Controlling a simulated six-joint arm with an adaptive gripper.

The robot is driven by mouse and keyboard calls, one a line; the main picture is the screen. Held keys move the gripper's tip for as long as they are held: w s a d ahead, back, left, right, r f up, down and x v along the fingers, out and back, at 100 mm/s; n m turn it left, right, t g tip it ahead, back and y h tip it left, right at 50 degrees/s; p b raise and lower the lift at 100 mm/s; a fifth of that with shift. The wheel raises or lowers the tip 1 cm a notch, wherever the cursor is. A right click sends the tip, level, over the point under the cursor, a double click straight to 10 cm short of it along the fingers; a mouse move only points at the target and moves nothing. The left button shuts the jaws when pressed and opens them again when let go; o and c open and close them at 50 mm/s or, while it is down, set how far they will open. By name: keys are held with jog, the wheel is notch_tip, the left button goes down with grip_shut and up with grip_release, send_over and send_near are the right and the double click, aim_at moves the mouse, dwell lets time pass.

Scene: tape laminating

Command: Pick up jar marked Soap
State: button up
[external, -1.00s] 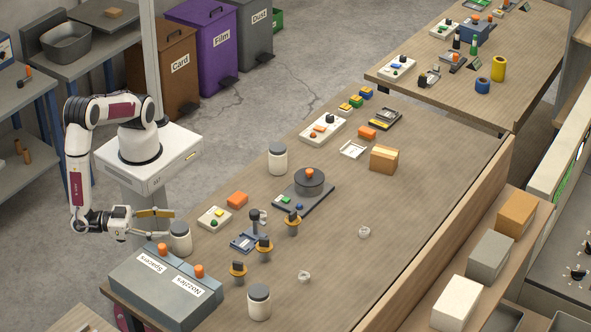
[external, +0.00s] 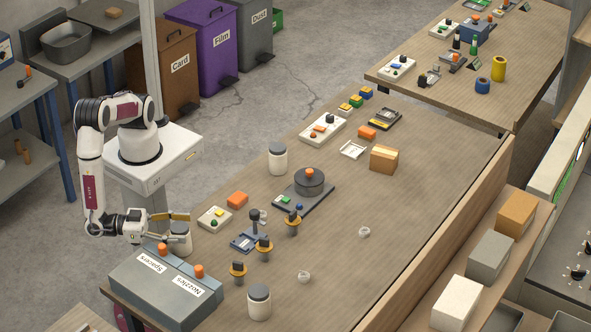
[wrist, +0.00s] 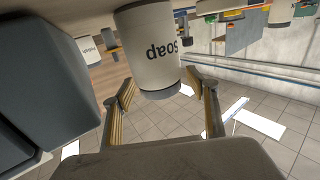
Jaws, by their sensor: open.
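In the external view this jar (external: 180,242) has a dark lid and stands upright at the table's near left corner, behind the grey bin. My gripper (external: 176,228) is open, with its yellowish fingers at the jar's sides. In the wrist view the fingertips of my gripper (wrist: 163,82) lie to either side of the jar's lower picture end. I cannot tell whether either finger touches it.
A grey bin marked Spacers and Nozzles (external: 165,290) stands close beside the jar. Other lidded jars stand at the front (external: 259,305) and farther back (external: 278,161). The table's right side is mostly clear.

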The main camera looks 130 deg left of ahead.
jog(key=c, duration=1.4)
jog(key=shift+r, duration=0.15)
jog(key=shift+r, duration=4.9)
